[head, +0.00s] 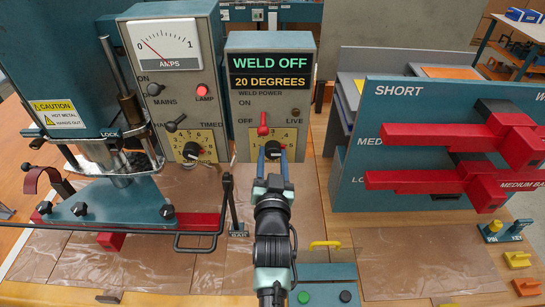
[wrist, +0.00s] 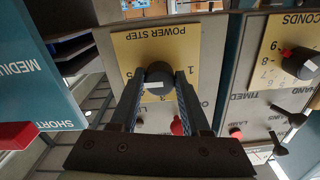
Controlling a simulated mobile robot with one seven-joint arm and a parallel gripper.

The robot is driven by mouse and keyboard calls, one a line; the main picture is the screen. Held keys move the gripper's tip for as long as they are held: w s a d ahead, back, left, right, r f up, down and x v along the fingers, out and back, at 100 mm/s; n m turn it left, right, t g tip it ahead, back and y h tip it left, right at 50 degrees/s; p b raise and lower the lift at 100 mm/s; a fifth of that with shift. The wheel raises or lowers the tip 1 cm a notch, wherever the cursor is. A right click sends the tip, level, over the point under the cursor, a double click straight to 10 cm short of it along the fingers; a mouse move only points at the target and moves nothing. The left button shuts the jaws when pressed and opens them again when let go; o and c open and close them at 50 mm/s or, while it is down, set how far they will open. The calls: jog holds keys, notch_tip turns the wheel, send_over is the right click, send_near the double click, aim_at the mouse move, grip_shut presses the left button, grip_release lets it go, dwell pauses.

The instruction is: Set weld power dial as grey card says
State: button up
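The weld power dial is a black round knob (wrist: 159,75) with a white mark, on a yellow plate (wrist: 187,48) lettered POWER STEP, upside down in the wrist view. In the head view the plate (head: 289,139) is partly covered by my gripper (head: 272,154). My gripper's two fingers (wrist: 162,84) stand apart, one on each side of the knob. I cannot tell whether they press on it. Most of the step numbers are hidden by the fingers. I cannot make out a grey card with readable writing.
Above the dial, a display (head: 271,72) reads WELD OFF and 20 DEGREES, over a red switch (head: 263,124). A second dial (head: 190,151) sits on the left panel. The welding press (head: 90,100) stands left, and a rack with red bars (head: 440,135) right.

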grip_shut()
jog(key=shift+n, duration=0.3)
jog(key=shift+d+f+n+b, duration=0.1)
jog(key=shift+n+b, duration=0.7)
jog(key=shift+n, duration=0.1)
jog(key=n, duration=0.3)
jog(key=shift+n+b, duration=0.3)
jog(key=shift+b, duration=0.1)
jog(key=n, duration=0.2)
jog(key=n+p, duration=0.1)
jog(key=n, duration=0.2)
jog(key=shift+d+r, duration=0.1)
jog(key=shift+r, duration=0.1)
jog(key=n+p, duration=0.2)
jog(key=n, duration=0.4)
jog(key=shift+n, duration=0.5)
